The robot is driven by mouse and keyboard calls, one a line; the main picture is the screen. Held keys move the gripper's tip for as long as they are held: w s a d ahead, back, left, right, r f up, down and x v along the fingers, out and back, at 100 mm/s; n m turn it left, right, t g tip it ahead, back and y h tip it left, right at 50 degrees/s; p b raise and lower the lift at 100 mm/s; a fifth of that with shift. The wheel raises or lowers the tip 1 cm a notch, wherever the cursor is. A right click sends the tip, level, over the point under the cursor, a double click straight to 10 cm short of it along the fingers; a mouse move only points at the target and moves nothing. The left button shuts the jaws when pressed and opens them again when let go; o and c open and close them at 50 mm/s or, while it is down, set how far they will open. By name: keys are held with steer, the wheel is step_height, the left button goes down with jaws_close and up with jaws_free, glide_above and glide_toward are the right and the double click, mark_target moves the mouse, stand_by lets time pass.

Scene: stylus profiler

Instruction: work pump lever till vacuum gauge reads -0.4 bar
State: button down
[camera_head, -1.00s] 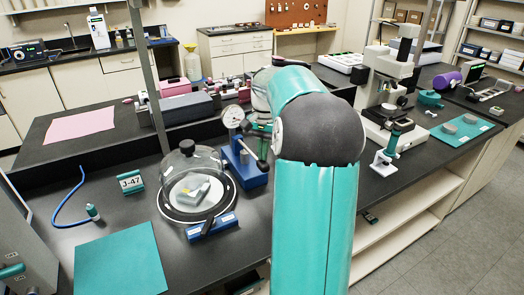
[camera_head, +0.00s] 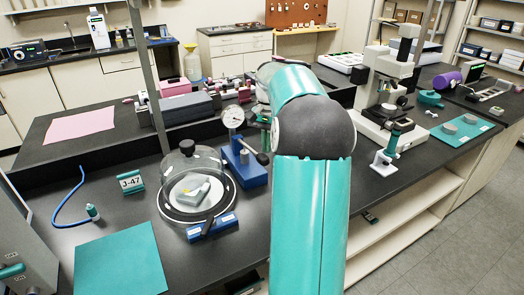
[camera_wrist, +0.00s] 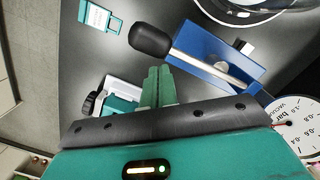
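The blue hand pump (camera_head: 250,176) stands on the dark bench beside the glass bell jar (camera_head: 190,172). Its lever ends in a black knob (camera_head: 263,158). In the wrist view the pump (camera_wrist: 215,55) lies ahead and the black knob (camera_wrist: 150,40) is just beyond my fingertips, apart from them. The round white vacuum gauge (camera_head: 233,117) sits above the pump; its face (camera_wrist: 297,122) is partly cut off in the wrist view, and I cannot read its value surely. My gripper (camera_wrist: 158,72) has its green fingers close together with nothing held.
A J-47 label stand (camera_head: 130,182), a blue hose (camera_head: 68,212) and a teal mat (camera_head: 120,259) lie left of the bell jar. A microscope-like instrument (camera_head: 390,90) stands at right. A grey box (camera_head: 187,108) is behind the pump.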

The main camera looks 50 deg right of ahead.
step_height(320, 180, up, 14)
steer(key=d, duration=0.1)
steer(key=shift+w+d+f, duration=0.15)
steer(key=shift+w, duration=0.1)
stand_by(0.9)
steer(key=s+a+r+n+t+h, duration=0.15)
steer(key=a+n, duration=0.45)
steer(key=a, duration=1.8)
steer(key=s+a+f+n+t, duration=0.4)
steer(key=s+a+f+n, duration=0.3)
steer(key=s+a+f, duration=0.5)
steer(key=s+a, duration=0.2)
steer(key=a, duration=0.2)
steer(key=shift+s+f+n, duration=0.2)
steer(key=shift+s+n, duration=0.1)
steer(key=shift+s, duration=0.05)
steer(key=shift+a+t, duration=0.1)
steer(key=shift+t, duration=0.15)
